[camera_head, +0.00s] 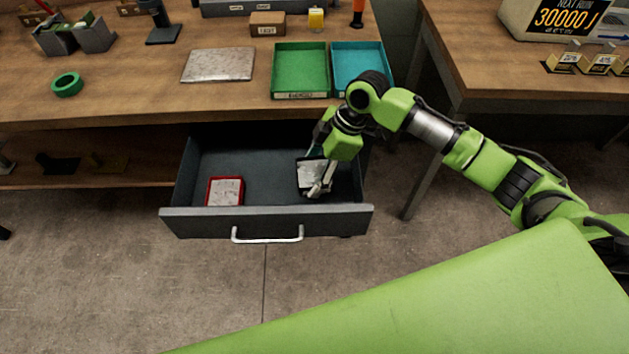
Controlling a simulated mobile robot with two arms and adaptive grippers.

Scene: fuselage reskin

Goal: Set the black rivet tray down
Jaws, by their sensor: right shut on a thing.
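The black rivet tray (308,171) is in the right part of the open drawer (265,170), with pale contents showing inside it. My right gripper (318,188) reaches down into the drawer and is shut on the tray at its front right side. The gripper and wrist hide part of the tray. I cannot tell whether the tray touches the drawer floor. A red tray (225,190) with pale contents lies in the drawer's left front part. My left gripper is not in view.
The drawer's front panel has a metal handle (267,238). On the bench above are a green tray (300,70), a teal tray (357,62), a grey metal sheet (218,65) and a green ring (67,84). The drawer floor between the red and black trays is clear.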

